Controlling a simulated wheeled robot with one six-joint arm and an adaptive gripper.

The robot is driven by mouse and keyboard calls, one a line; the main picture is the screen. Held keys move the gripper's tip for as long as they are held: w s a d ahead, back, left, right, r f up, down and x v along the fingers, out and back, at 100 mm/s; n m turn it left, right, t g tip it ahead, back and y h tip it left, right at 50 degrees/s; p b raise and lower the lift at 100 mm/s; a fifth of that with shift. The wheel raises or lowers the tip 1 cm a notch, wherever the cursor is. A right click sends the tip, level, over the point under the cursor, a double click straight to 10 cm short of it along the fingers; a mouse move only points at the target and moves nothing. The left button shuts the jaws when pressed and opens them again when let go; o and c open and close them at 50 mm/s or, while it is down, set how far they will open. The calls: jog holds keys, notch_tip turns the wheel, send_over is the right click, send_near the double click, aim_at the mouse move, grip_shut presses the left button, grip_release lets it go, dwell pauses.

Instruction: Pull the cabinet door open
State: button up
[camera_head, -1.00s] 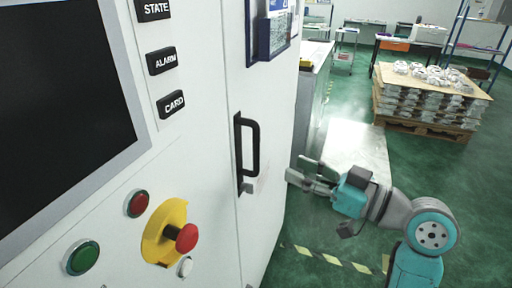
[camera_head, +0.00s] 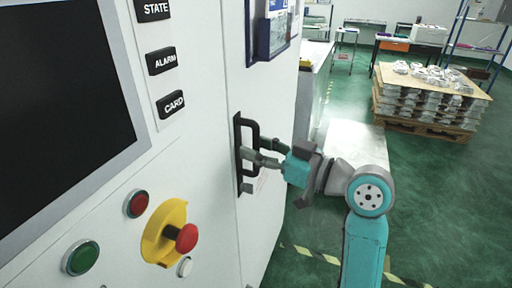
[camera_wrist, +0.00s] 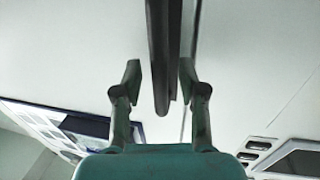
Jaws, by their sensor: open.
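The white cabinet door (camera_head: 262,210) has a black vertical bar handle (camera_head: 254,133) in the middle of the head view. My gripper (camera_head: 251,153) is at the handle, with its fingers reaching from the right. In the wrist view the handle (camera_wrist: 162,55) runs down between the two open fingers of my gripper (camera_wrist: 160,80), with a gap visible on each side. The door seam runs vertically beside the handle. The door appears shut. In the head view the fingers partly overlap the handle, so contact there is hard to tell.
A control panel with a red emergency knob (camera_head: 181,237) and a dark screen (camera_head: 60,100) is at left. A pallet of castings (camera_head: 430,100) stands at back right. Green floor (camera_head: 430,200) is open at right.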

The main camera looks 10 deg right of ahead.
jog(key=shift+w+a, duration=0.2)
grip_shut()
jog(key=shift+d, duration=0.1)
